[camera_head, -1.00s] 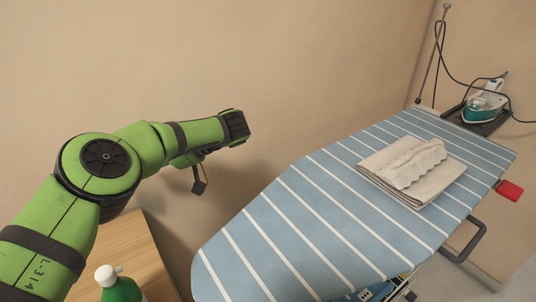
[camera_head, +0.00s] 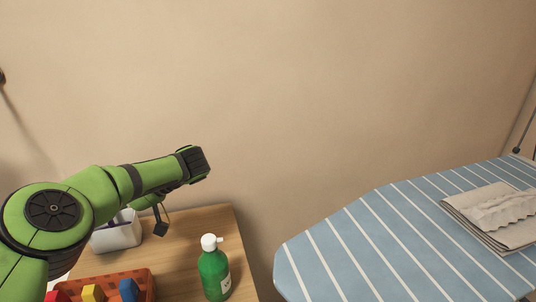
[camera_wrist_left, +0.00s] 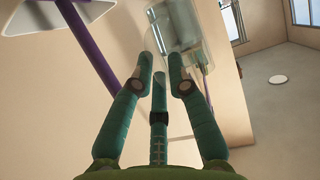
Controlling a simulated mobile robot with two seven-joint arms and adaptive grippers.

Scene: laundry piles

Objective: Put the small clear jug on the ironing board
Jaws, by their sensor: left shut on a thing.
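The ironing board (camera_head: 370,232), blue with white stripes, fills the lower right of the head view. In the left wrist view, a clear, see-through vessel, the small jug (camera_wrist_left: 184,28), is at the fingertips of my left gripper (camera_wrist_left: 161,62). The gripper is shut on it. In the head view my green left arm reaches in from the left above the wooden table; its fingers and the jug cannot be made out there. My right gripper is in neither view.
The wooden table (camera_head: 190,240) carries a green pump bottle (camera_head: 214,273), an orange crate (camera_head: 105,282) of coloured blocks and a white container (camera_head: 117,236). Folded beige cloth (camera_head: 492,216) lies on the board. A narrow gap separates table and board; the board's near end is clear.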

